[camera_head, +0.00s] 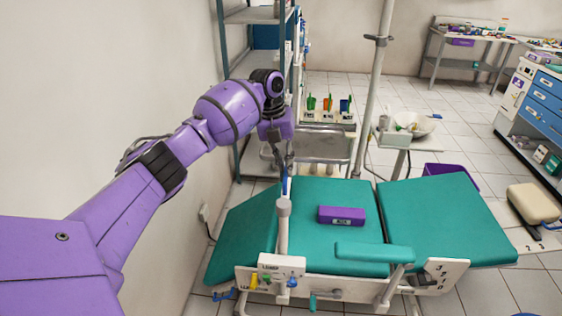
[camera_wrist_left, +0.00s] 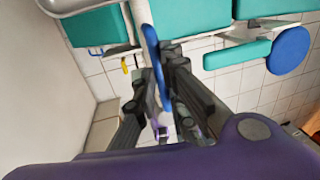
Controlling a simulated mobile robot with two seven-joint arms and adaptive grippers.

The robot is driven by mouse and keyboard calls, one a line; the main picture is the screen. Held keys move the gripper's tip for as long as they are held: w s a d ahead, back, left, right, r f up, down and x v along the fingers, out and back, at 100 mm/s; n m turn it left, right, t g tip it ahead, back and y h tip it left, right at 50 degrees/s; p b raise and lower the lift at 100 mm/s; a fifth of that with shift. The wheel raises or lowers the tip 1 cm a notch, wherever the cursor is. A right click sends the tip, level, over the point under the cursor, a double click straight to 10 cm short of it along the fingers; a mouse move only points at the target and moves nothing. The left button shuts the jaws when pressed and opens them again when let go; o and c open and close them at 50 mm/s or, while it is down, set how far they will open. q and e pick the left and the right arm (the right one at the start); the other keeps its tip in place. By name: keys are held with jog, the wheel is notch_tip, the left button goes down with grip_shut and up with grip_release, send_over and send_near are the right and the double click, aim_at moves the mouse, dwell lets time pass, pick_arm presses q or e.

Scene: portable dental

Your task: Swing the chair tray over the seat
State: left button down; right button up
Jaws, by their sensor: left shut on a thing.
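The teal dental chair seat (camera_head: 312,230) lies across the lower middle of the head view, with a purple box (camera_head: 341,215) on it. The grey chair tray (camera_head: 322,147) shows beyond the seat's far edge, not over the seat, partly behind my left gripper (camera_head: 284,160). A pale post (camera_head: 283,220) stands at the seat's near left side. My left gripper is shut on a blue handle (camera_wrist_left: 153,60), which passes between its fingers in the left wrist view. A grey rim, likely the tray (camera_wrist_left: 62,5), shows at that view's top left. My right gripper is out of view.
A blue-framed shelf (camera_head: 256,15) and a wall stand close by my left arm. A pole (camera_head: 374,100) and a basin (camera_head: 413,122) stand beyond the chair. A teal armrest (camera_head: 372,252) is on the near side.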

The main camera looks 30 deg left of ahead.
pick_arm(q)
jog(key=shift+s+d+f, duration=0.1)
jog(key=shift+d+f, duration=0.05)
jog(key=shift+f, duration=0.2)
jog(key=c, duration=1.9)
grip_release()
jog(key=shift+o, duration=0.3)
jog(key=shift+r, duration=0.2)
jog(key=shift+r, duration=0.1)
notch_tip(320, 180, up, 12)
jog(key=a, duration=0.2)
jog(key=shift+s+f, duration=0.2)
jog(key=shift+s, duration=0.15)
